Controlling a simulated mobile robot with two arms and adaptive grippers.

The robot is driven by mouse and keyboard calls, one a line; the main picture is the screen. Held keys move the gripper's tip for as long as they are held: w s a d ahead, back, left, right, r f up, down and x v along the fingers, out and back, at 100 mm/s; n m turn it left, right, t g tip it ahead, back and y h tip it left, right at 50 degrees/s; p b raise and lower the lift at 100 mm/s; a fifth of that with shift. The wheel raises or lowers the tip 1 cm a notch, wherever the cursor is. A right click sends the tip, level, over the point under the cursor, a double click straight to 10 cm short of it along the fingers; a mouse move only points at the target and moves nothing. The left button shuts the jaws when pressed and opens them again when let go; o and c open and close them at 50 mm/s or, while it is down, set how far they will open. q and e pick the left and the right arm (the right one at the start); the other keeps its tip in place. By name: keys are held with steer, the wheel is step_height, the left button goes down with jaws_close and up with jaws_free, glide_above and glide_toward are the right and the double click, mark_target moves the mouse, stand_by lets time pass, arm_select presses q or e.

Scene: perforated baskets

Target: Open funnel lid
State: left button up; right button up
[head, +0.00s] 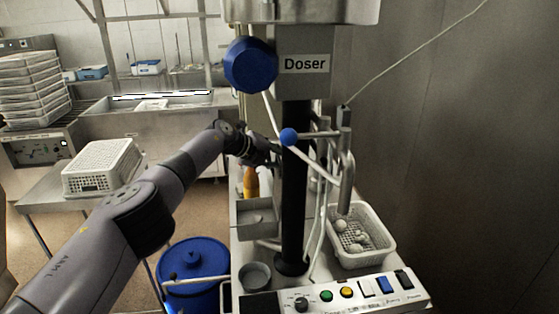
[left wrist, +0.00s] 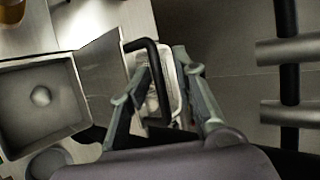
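The grey machine labelled Doser (head: 304,64) stands at centre right in the head view. The metal funnel (head: 300,10) on top is cut off by the upper edge, and its lid is out of view. My left gripper (head: 270,153) is beside the machine's black column, well below the funnel, with its fingers partly hidden. In the left wrist view the left gripper (left wrist: 160,62) has its fingers apart. A black bent bar (left wrist: 155,80) shows between them; I cannot tell whether they touch it. My right gripper is not in view.
A blue knob (head: 250,65) and a smaller blue ball handle (head: 289,137) stick out of the machine. A white perforated basket (head: 362,258) with pale round items sits below the spout. A button panel (head: 350,296) is in front. A blue drum (head: 195,270) stands at left.

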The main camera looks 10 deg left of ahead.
arm_select(q)
steer(key=shift+a+f, duration=0.1)
steer(key=v, duration=1.2)
stand_by(0.4)
